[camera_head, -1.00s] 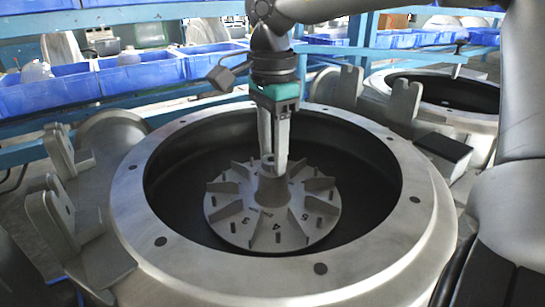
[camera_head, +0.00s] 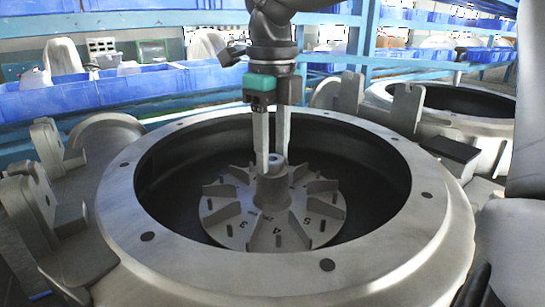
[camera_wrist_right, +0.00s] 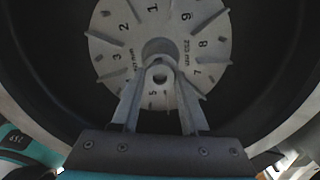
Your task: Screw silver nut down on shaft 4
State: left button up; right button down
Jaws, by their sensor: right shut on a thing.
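The silver nut appears as a small grey ring with a dark hole (camera_wrist_right: 159,77) between my right fingertips in the right wrist view. In the head view a small grey piece (camera_head: 275,159) shows between the fingertips, at the top of the central hub (camera_head: 272,186). My right gripper (camera_head: 274,164) points straight down and is shut on this piece. Its fingers (camera_wrist_right: 157,115) also show in the wrist view. The numbered finned disc (camera_head: 232,229) surrounds the hub, with short pins near its numbers. I cannot tell which part is shaft 4, or see the thread. My left gripper is not in view.
A wide metal housing rim (camera_head: 184,259) with bolt holes encircles the dark well around the disc. Metal brackets (camera_head: 50,167) stand at the left. A second round housing (camera_head: 440,118) and a black block (camera_head: 452,150) are right. Blue bins (camera_head: 62,98) line the back.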

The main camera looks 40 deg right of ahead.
jog(key=m+b, duration=0.1)
jog(key=m, duration=0.3)
jog(key=shift+m, duration=0.3)
jog(key=c, duration=0.7)
grip_release()
